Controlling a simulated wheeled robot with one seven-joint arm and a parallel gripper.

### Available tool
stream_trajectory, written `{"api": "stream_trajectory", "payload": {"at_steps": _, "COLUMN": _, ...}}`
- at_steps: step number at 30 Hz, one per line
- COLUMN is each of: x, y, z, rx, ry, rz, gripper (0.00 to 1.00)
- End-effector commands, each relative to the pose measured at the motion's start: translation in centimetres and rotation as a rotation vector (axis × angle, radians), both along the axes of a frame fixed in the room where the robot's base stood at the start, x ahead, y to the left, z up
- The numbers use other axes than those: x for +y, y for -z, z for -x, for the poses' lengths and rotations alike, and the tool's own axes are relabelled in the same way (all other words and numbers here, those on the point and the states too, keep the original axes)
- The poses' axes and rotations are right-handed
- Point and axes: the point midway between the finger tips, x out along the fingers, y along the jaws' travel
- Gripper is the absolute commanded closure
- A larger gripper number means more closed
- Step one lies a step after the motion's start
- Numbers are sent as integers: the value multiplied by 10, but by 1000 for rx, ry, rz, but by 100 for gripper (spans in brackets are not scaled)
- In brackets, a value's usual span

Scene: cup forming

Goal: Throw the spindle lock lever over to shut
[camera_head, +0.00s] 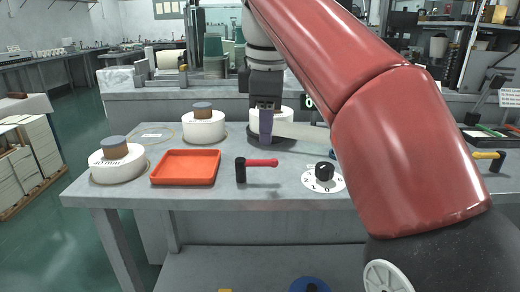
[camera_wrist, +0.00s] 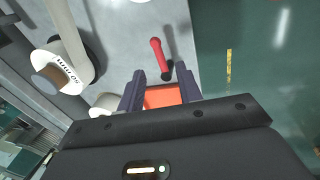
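A lever with a red handle (camera_head: 262,163) on a black upright post (camera_head: 240,170) stands near the front of the grey bench, the handle pointing right. I take it for the spindle lock lever; I read no label on it. In the wrist view its red handle (camera_wrist: 157,52) lies beyond the fingertips. My gripper (camera_head: 266,128) is above the back of the bench, up and behind the lever, apart from it. In the wrist view my gripper (camera_wrist: 160,82) has its two fingers spread, with nothing held between them.
An orange tray (camera_head: 185,167) lies left of the lever. A numbered white dial with a black knob (camera_head: 324,172) is to its right. White spools (camera_head: 118,165) (camera_head: 203,127) stand at the left and back. A yellow-handled lever (camera_head: 488,155) is far right.

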Motion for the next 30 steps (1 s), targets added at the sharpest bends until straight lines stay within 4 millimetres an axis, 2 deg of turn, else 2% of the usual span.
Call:
{"api": "stream_trajectory", "payload": {"at_steps": 3, "x": 10, "y": -6, "z": -4, "rx": 11, "ry": -69, "rz": 19, "gripper": 65}}
{"api": "stream_trajectory", "payload": {"at_steps": 8, "x": 12, "y": 1, "z": -6, "rx": 17, "ry": -93, "rz": 28, "gripper": 65}}
{"api": "stream_trajectory", "payload": {"at_steps": 21, "x": 11, "y": 62, "z": -18, "rx": 15, "ry": -90, "rz": 25, "gripper": 65}}
{"api": "stream_trajectory", "payload": {"at_steps": 30, "x": 11, "y": 69, "z": -20, "rx": 13, "ry": -89, "rz": 24, "gripper": 65}}
